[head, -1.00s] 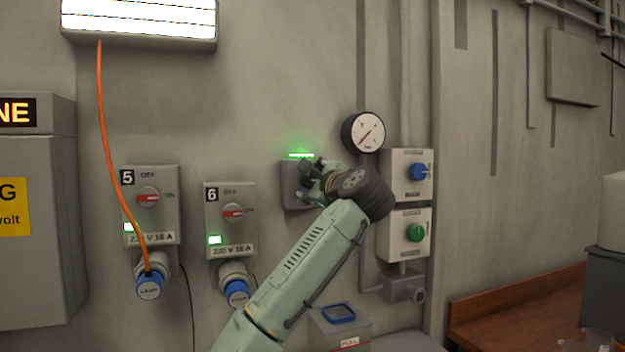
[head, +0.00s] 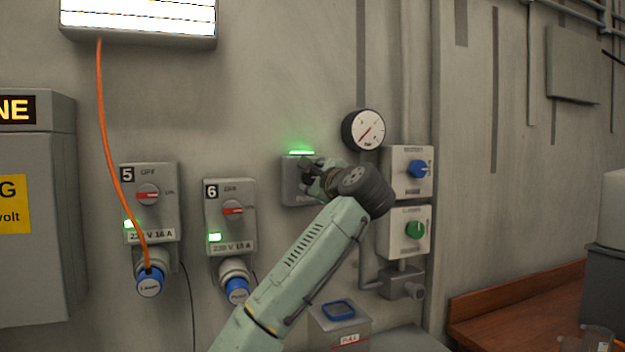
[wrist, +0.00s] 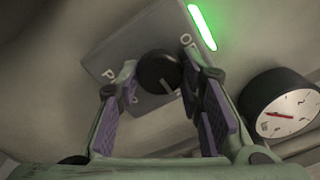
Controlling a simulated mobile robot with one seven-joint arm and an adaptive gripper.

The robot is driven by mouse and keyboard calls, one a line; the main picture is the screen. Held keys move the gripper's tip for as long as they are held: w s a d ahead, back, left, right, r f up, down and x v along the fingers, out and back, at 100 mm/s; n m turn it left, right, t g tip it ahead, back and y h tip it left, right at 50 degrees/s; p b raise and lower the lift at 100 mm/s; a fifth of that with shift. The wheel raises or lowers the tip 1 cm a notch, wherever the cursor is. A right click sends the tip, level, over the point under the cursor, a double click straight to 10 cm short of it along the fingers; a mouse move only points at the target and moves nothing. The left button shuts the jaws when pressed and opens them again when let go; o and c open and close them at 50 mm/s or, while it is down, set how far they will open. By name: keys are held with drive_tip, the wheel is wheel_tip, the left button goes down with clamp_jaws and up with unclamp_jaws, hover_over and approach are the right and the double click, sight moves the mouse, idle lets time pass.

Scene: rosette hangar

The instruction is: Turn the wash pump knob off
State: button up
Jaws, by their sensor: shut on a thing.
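The wash pump knob (wrist: 158,72) is round and black with a pale pointer line, seen in the wrist view. It sits on a grey box (wrist: 115,45) with partly covered lettering. The pointer line faces down and slightly right in that view, away from the letters at the upper right, which look like "OFF". A green light strip (wrist: 202,27) on the box's edge is lit, also in the head view (head: 301,152). My gripper (head: 315,178) is at the box and shut on the knob, its purple-padded fingers on either side. In the head view my gripper hides the knob.
A round gauge (head: 363,130) is close to the right of my gripper. Boxes with a blue knob (head: 418,168) and a green knob (head: 415,229) are farther right. Switch boxes 5 (head: 165,210) and 6 (head: 243,200) are left, with an orange cable (head: 108,150) at box 5.

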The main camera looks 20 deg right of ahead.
drive_tip(key=n, duration=0.4)
drive_tip(key=shift+d+n+b, duration=0.1)
drive_tip(key=shift+n+b, duration=0.2)
drive_tip(key=shift+n, duration=0.1)
drive_tip(key=n, duration=0.4)
drive_tip(key=shift+n, duration=0.3)
drive_tip(key=n, duration=0.4)
drive_tip(key=shift+r+n, duration=0.1)
drive_tip(key=shift+n, duration=2)
drive_tip(key=o, duration=1.2)
drive_tip(key=shift+c, duration=0.2)
